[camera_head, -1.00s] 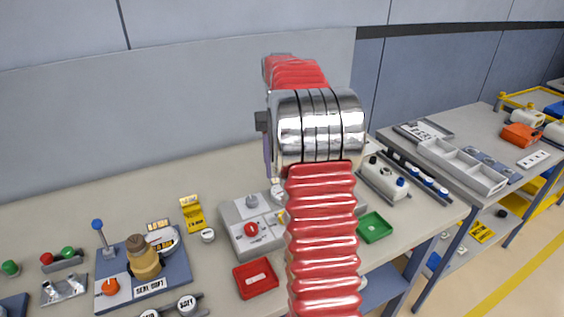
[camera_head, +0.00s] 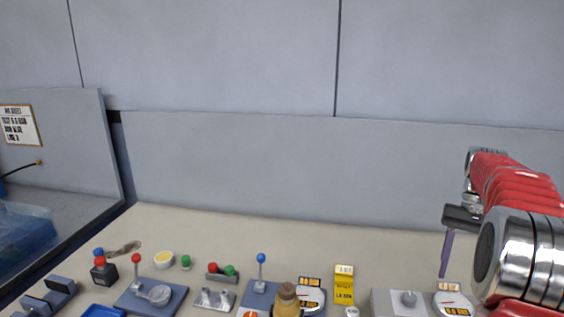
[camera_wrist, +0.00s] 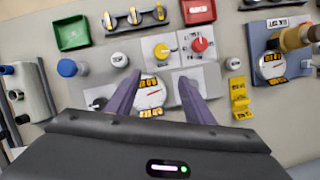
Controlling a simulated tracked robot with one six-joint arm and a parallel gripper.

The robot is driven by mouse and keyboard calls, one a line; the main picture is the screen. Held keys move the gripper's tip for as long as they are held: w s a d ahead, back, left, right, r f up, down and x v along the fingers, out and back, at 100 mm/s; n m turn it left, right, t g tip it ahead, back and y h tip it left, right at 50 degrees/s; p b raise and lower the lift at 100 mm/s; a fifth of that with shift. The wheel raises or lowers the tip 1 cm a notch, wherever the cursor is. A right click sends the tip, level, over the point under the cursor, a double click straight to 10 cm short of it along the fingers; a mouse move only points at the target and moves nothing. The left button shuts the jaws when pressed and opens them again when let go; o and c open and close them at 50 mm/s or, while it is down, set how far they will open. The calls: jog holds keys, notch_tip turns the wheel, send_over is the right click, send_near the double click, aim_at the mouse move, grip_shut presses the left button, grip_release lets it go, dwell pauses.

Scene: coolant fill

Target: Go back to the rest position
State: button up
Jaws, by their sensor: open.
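My gripper shows in the wrist view (camera_wrist: 158,85) with its two purple fingers apart and nothing held between them. In the head view my gripper (camera_head: 445,270) is at the right, fingers pointing down over the bench. The grey box (camera_head: 390,302) is cut off there by the lower edge. My red, ribbed arm covers part of the right side.
A brass-coloured fitting (camera_head: 287,300) stands on a blue base left of the box. A yellow tag (camera_head: 344,283) stands beside it. Several levers and buttons line the bench farther left. A green tray (camera_wrist: 72,33) and a red tray (camera_wrist: 198,11) lie near the box. A grey wall stands behind.

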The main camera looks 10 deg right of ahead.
jog(key=x, duration=0.2)
jog(key=w+x, duration=0.1)
jog(key=x, duration=0.1)
jog(key=shift+s+d+f, duration=0.1)
jog(key=shift+d+f, duration=0.05)
jog(key=shift+f, duration=0.05)
jog(key=s+a+r+n+t, duration=0.1)
jog(key=s+a, duration=0.4)
jog(key=a, duration=0.5)
jog(key=s+a+r+n+t+h, duration=0.1)
jog(key=s+a+n+t, duration=0.2)
jog(key=a, duration=0.7)
jog(key=s+a+r+n+t+h, duration=0.1)
jog(key=s+a+r+n+t, duration=0.1)
jog(key=s+a, duration=0.5)
jog(key=a+n+t, duration=0.1)
jog(key=a+t, duration=0.1)
jog(key=a, duration=0.2)
jog(key=shift+s+t, duration=0.3)
jog(key=shift+s, duration=0.1)
jog(key=shift+r, duration=0.1)
